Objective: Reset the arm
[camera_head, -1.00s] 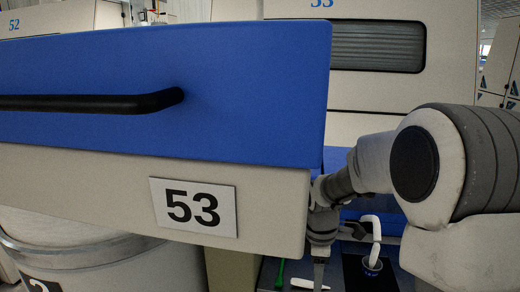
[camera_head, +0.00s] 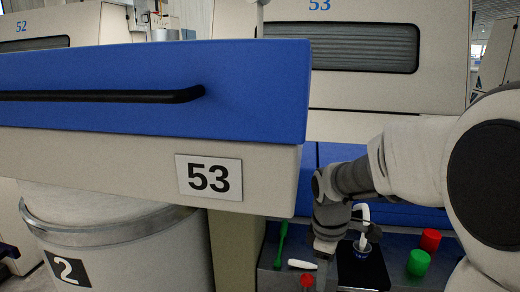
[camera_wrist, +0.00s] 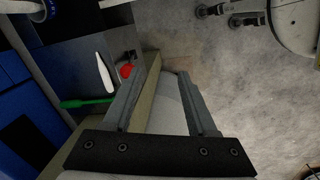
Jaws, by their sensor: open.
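My arm reaches in from the right edge in the head view and bends down in front of the machine's low shelf. My gripper (camera_wrist: 161,82) shows in the wrist view, with its two fingers apart and nothing between them. Beyond the fingers lie the pale side of a machine part and the grey floor. In the head view the fingers are hard to make out at the wrist's lower end, near the shelf's front.
A blue-and-cream machine cover (camera_head: 150,95) juts out left, above a can (camera_head: 120,235).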

